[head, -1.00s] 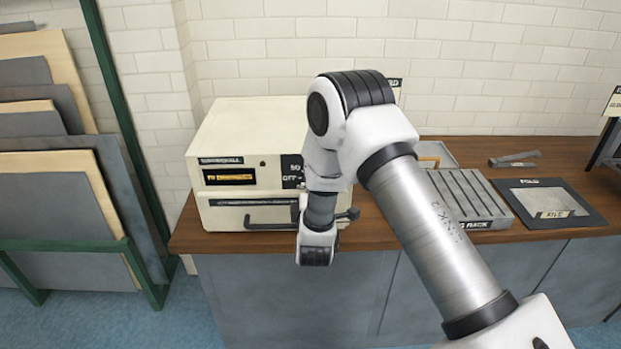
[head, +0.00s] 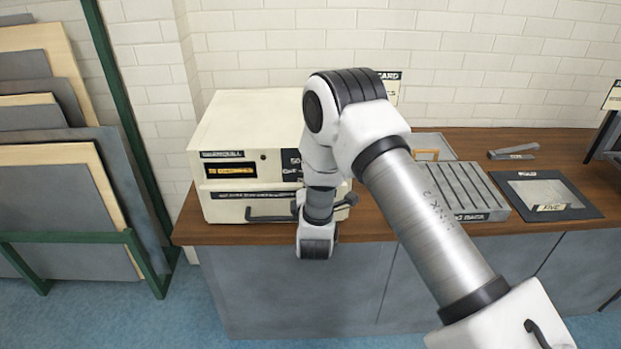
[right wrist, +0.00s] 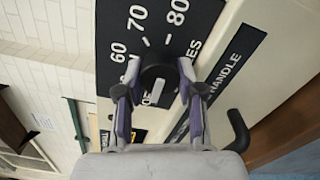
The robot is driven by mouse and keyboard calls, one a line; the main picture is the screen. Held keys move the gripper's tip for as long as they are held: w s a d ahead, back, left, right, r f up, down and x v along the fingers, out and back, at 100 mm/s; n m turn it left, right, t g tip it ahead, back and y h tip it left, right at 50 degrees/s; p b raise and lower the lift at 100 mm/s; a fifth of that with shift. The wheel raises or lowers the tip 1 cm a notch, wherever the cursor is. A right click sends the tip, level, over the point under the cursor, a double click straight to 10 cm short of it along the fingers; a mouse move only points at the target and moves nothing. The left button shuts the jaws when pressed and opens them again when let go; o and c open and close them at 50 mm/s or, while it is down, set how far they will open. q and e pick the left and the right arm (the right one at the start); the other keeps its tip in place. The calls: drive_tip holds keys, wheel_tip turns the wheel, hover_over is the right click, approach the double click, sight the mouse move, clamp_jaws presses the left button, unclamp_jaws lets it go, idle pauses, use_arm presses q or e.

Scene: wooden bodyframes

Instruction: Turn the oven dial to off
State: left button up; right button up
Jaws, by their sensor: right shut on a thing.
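The oven (head: 240,130) is a cream box on the counter with a front handle (head: 268,216) and a black dial panel. My right arm covers the dial in the head view. The right wrist view shows the round black dial (right wrist: 158,76) on its black panel, with white numbers 60, 70 and 80 around it and partly covered lettering below. My right gripper (right wrist: 160,92) is shut on the dial, one finger on each side. I cannot clearly read the dial's setting. My left gripper is not in view.
The wooden counter (head: 470,150) holds a grey slotted rack (head: 450,192) and a dark framed plate (head: 548,194) to the right of my arm. Boards (head: 50,210) lean in a green stand on the left. The oven handle's black end (right wrist: 238,130) lies close beside my right gripper.

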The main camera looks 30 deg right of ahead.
drive_tip(key=o, duration=1.1)
drive_tip(key=shift+o, duration=0.2)
drive_tip(key=v, duration=0.8)
